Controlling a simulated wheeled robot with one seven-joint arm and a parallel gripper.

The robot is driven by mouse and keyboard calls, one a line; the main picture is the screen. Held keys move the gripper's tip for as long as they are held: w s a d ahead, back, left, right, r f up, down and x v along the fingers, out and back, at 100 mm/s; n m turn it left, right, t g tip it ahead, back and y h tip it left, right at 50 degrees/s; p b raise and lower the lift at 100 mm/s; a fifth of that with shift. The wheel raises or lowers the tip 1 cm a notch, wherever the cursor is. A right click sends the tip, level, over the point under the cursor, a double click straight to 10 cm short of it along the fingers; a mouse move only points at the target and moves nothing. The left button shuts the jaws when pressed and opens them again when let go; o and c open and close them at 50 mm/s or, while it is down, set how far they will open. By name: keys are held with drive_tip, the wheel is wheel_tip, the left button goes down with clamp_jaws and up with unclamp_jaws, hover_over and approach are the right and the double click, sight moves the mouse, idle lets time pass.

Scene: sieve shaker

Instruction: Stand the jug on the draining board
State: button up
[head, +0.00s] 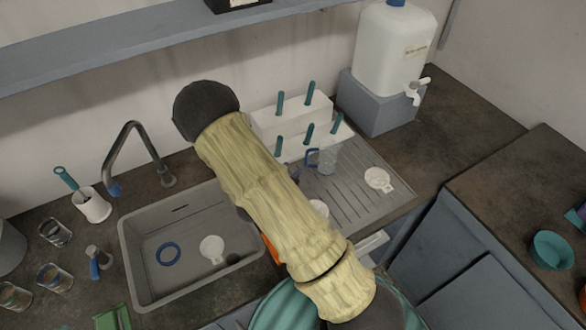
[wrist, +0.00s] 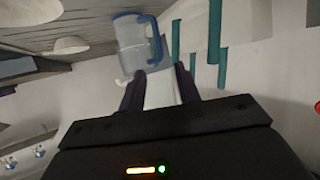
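The jug (head: 328,160) is clear with a blue handle on its left side. It appears upright at the back of the draining board (head: 352,196), in front of the white peg rack. In the head view my arm mostly hides the gripper.
The white rack (head: 290,115) with several teal pegs stands behind the jug. A white disc-shaped item (head: 379,179) lies on the board's right side. A water container (head: 395,50) stands back right.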

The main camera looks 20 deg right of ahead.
drive_tip(key=shift+w, duration=0.1)
idle(0.4)
drive_tip(key=s+a+r+n+g+y, duration=0.4)
drive_tip(key=s+a+r+n+y, duration=0.1)
drive_tip(key=r+y, duration=0.4)
drive_tip(key=s+d+r+n+g, duration=0.1)
drive_tip(key=s+r+n, duration=0.1)
drive_tip(key=s, duration=0.4)
drive_tip(key=s+d+r+n+g, duration=0.1)
drive_tip(key=s+r+n+g, duration=0.1)
drive_tip(key=s+r, duration=0.2)
drive_tip(key=shift+s+d+y, duration=0.3)
drive_tip(key=shift+s+d, duration=0.05)
drive_tip(key=shift+s, duration=0.8)
